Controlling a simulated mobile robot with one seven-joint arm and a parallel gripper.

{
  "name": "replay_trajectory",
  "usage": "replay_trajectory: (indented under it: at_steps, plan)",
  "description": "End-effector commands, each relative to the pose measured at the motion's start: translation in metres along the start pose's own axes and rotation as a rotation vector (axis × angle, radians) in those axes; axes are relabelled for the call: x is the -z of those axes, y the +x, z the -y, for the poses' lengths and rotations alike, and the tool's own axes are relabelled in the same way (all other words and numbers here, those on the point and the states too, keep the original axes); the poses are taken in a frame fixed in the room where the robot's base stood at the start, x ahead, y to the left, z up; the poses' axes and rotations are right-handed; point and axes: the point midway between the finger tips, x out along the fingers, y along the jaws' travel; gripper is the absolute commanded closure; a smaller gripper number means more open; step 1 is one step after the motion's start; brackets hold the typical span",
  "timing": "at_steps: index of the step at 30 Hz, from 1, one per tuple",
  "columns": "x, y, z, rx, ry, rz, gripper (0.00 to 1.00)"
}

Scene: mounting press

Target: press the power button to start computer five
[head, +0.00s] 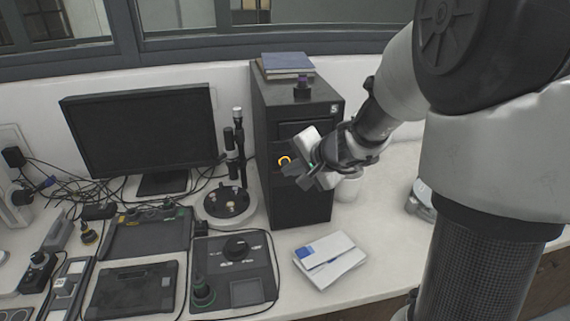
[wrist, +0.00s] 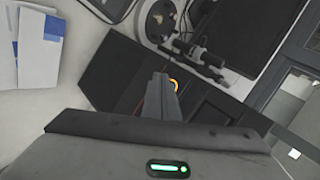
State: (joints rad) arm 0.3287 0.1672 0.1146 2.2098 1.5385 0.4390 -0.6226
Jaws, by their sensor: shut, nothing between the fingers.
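The computer tower (head: 299,205) is black and stands upright on the white counter, with a white "5" at its top right corner. An orange lit ring (head: 284,160), apparently the power button, glows on its front. In the wrist view the ring (wrist: 174,84) shows just past the fingertips and is partly hidden by them. My gripper (head: 294,170) is shut and empty, its tips at or very near the ring. I cannot tell whether they touch it. The tower also shows tilted in the wrist view (wrist: 110,80).
A dark monitor (head: 140,130) and a round stand (head: 226,205) are left of the tower. Blue books (head: 287,64) and a small dark object lie on top. Control panels and cables crowd the left.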

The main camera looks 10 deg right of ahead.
Motion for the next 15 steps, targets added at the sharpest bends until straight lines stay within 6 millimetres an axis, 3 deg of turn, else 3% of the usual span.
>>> replay_trajectory:
  at_steps: [15]
  plan:
    - [-0.019, -0.026, -0.02, 0.001, -0.001, -0.002, 1.0]
